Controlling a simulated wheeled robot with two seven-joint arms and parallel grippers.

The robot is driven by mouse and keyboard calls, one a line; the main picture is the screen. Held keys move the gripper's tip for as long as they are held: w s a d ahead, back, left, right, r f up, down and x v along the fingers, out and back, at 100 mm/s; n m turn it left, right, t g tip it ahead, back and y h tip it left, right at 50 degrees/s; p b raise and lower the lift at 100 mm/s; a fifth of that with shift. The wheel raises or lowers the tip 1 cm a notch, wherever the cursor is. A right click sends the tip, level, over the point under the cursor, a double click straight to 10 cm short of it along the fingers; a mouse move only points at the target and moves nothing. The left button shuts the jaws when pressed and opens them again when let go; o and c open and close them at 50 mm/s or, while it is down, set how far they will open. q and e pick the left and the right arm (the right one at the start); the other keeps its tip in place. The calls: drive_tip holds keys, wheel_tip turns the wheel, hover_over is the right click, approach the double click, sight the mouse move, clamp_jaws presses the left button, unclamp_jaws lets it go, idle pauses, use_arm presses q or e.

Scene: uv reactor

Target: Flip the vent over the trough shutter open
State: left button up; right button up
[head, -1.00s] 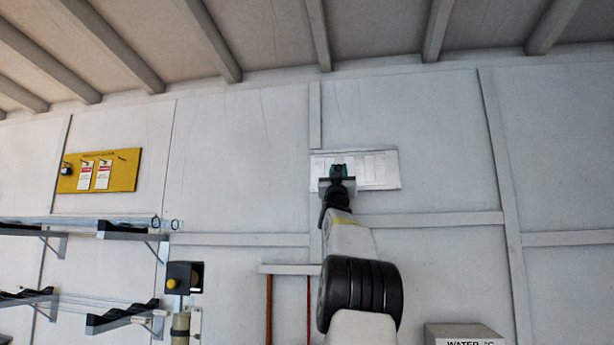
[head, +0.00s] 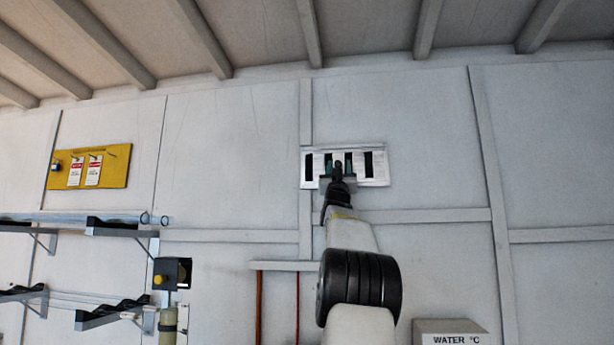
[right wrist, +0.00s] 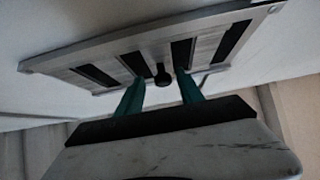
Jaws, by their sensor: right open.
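The vent (head: 380,181) is a pale metal plate with dark upright slots, fixed high on the white wall in the head view. Its slots show dark, so the shutter stands open. In the right wrist view the vent (right wrist: 215,58) fills the upper middle, with a small dark round knob (right wrist: 162,78) on it. My right gripper (head: 337,168) is raised in front of the vent. Its green fingers (right wrist: 160,90) are apart, one on each side of the knob; I cannot tell whether they touch it. My left gripper is not in view.
A yellow board (head: 115,165) with tags hangs on the wall at left. Wall racks (head: 120,228) stand below it, near a dark box with a yellow button (head: 172,273). A water box (head: 450,330) is at lower right. The wall around the vent is clear.

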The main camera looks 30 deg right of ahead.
drive_tip(key=v, duration=0.7)
drive_tip(key=shift+s+f, duration=0.2)
drive_tip(key=shift+a, duration=0.15)
drive_tip(key=s+a+f+n+g+y, duration=0.3)
drive_tip(key=a+f+n+g+y, duration=0.25)
drive_tip(key=a+f+y, duration=1.45)
drive_tip(key=s+a+f+n+g, duration=0.1)
drive_tip(key=s+a+f+g, duration=0.2)
drive_tip(key=s+a+f, duration=0.3)
drive_tip(key=s+a+f+n+g, duration=0.1)
drive_tip(key=s+a+f+g, duration=0.2)
drive_tip(key=s+a+f, duration=0.4)
drive_tip(key=s+a+f+n+g, duration=0.1)
drive_tip(key=s+a+f+g, duration=0.2)
drive_tip(key=s+f, duration=0.9)
drive_tip(key=a+f, duration=0.3)
drive_tip(key=f, duration=0.2)
drive_tip(key=shift+a, duration=0.35)
drive_tip(key=shift+c, duration=0.8)
drive_tip(key=shift+a, duration=0.15)
